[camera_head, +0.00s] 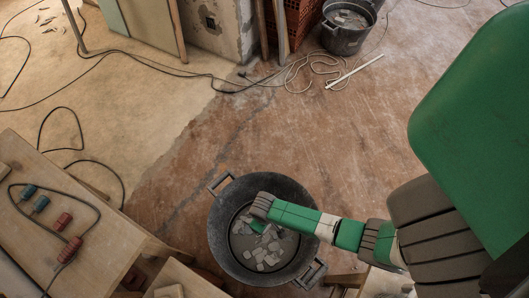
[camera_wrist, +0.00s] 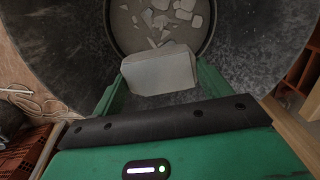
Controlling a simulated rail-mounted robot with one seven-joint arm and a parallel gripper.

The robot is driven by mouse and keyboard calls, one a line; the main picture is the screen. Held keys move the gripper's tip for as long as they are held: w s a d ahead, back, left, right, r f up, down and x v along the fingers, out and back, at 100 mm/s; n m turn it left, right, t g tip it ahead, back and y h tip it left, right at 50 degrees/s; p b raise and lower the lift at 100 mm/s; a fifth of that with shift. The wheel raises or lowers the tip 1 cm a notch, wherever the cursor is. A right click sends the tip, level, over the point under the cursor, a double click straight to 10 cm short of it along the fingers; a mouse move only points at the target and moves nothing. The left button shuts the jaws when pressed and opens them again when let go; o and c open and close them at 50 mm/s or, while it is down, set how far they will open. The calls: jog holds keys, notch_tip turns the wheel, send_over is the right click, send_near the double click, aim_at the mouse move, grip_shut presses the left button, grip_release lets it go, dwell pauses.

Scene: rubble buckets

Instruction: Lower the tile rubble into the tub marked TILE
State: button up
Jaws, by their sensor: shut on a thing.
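A dark grey tub (camera_head: 222,232) stands on the floor in the lower middle of the head view, with pale broken pieces on its bottom. No TILE marking shows on it. My gripper (camera_head: 258,226) reaches in over the tub from the right. In the wrist view, my gripper (camera_wrist: 160,85) is shut on a flat, pale grey piece of rubble (camera_wrist: 160,70), held between its green fingers. The tub's dark wall (camera_wrist: 70,45) surrounds the piece, and smaller pieces lie on the bottom beyond it. The gap between the held piece and the bottom cannot be judged.
A wooden bench (camera_head: 100,250) with blue and red connectors stands at the left. Another tub (camera_head: 345,40) with rubble stands at the back, beside a red crate (camera_head: 300,22). Cables (camera_head: 150,65) cross the floor. The floor behind the near tub is mostly clear.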

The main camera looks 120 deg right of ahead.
notch_tip(320, 180, down, 20)
jog(key=b, duration=1.6)
dwell(1.0)
jog(key=shift+f+b, duration=2.65)
jog(key=shift+f, duration=0.25)
dwell(1.7)
